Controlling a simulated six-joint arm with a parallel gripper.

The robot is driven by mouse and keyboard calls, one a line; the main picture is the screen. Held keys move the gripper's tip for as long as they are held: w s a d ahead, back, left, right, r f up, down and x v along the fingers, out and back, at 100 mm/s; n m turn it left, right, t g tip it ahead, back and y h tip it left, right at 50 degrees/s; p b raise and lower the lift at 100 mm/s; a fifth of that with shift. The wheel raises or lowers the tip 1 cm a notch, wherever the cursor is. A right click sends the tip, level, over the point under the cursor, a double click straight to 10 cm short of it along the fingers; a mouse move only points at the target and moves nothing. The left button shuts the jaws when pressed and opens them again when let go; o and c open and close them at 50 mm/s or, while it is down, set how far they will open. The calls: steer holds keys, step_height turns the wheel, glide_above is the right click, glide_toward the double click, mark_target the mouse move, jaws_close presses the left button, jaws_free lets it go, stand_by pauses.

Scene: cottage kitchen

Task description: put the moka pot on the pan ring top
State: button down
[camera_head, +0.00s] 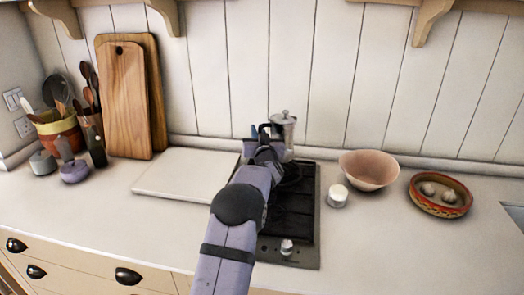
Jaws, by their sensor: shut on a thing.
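The moka pot (285,130) is silver with a dark handle and a knob on its lid. It stands upright behind the end of my arm, at or above the back of the dark hob. My gripper (262,133) is at the pot's left side by the handle, shut on the pot; its fingertips are mostly hidden. The pan ring top (301,219) is a dark hob with a grate and a silver knob at the front. My arm covers its left part. I cannot tell whether the pot's base touches the hob.
A white board (170,176) lies left of the hob. A small white jar (338,195), a pink bowl (369,177) and a patterned dish (417,199) stand to the right. Cutting boards (124,100) and a utensil pot (55,123) are at the back left. The front right counter is clear.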

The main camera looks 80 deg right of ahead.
steer(key=shift+f+p, duration=0.5)
steer(key=shift+f, duration=2.3)
steer(key=shift+f, duration=0.15)
steer(key=c, duration=1.8)
jaws_free()
steer(key=shift+f, duration=0.15)
steer(key=b+v, duration=0.3)
steer(key=v, duration=0.9)
